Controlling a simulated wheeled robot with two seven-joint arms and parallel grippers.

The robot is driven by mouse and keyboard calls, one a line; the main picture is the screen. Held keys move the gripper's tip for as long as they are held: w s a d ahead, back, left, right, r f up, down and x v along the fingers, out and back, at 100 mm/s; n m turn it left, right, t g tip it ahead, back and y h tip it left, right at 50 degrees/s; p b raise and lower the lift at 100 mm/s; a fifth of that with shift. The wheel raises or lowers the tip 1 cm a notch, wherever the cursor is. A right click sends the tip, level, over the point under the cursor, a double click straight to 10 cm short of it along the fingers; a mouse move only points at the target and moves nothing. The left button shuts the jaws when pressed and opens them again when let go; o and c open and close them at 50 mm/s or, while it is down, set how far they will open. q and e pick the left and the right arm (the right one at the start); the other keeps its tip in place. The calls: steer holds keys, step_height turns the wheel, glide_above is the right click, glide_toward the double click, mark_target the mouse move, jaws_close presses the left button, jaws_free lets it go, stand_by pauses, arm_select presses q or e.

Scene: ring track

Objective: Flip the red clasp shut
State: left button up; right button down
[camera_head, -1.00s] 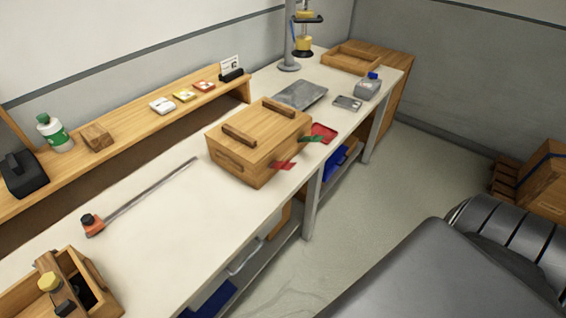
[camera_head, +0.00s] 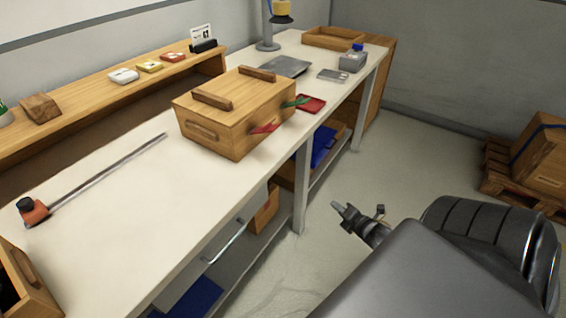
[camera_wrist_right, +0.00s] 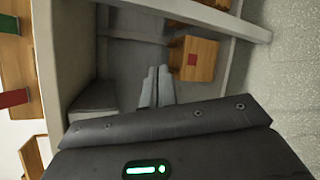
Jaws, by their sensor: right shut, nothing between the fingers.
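The red clasp (camera_head: 264,128) sticks out from the front face of a wooden lidded box (camera_head: 215,130) on the workbench. A green clasp (camera_head: 298,102) sticks out further right on the same face. My right gripper (camera_head: 338,207) is shut and empty, out over the floor in front of the bench, clear of the box and both clasps. In the right wrist view, its fingers (camera_wrist_right: 155,85) lie together, with the red clasp (camera_wrist_right: 12,98) and green clasp (camera_wrist_right: 10,24) at the left edge. My left gripper is not in view.
A red tray (camera_head: 312,104) lies beside the box's right end. A long bar tool (camera_head: 100,175) lies on the bench to the left. Under the bench are a drawer handle (camera_head: 225,242) and a wooden box (camera_head: 265,210). The floor between bench and pallet (camera_head: 495,170) is open.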

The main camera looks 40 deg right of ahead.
arm_select(q)
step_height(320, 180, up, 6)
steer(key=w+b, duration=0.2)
steer(key=b, duration=0.5)
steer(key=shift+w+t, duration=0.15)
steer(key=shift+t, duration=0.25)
arm_select(e)
steer(key=w+a+r+n+t+y, duration=0.1)
steer(key=a+r+n+t+y, duration=0.2)
steer(key=r+n, duration=0.6)
steer(key=a+r+n+t+y, duration=0.3)
steer(key=a+r+n+y, duration=0.2)
steer(key=r, duration=0.8)
steer(key=a+n, duration=0.2)
steer(key=n, duration=0.1)
steer(key=shift+w+a+r+n, duration=0.25)
steer(key=shift+w+a+n, duration=0.1)
steer(key=shift+n, duration=0.05)
arm_select(q)
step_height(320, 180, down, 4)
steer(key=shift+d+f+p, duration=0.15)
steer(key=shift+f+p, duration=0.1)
steer(key=shift+p, duration=0.6)
arm_select(e)
steer(key=r+x, duration=0.3)
steer(key=x, duration=0.9)
steer(key=shift+s, duration=0.1)
steer(key=shift+r, duration=0.1)
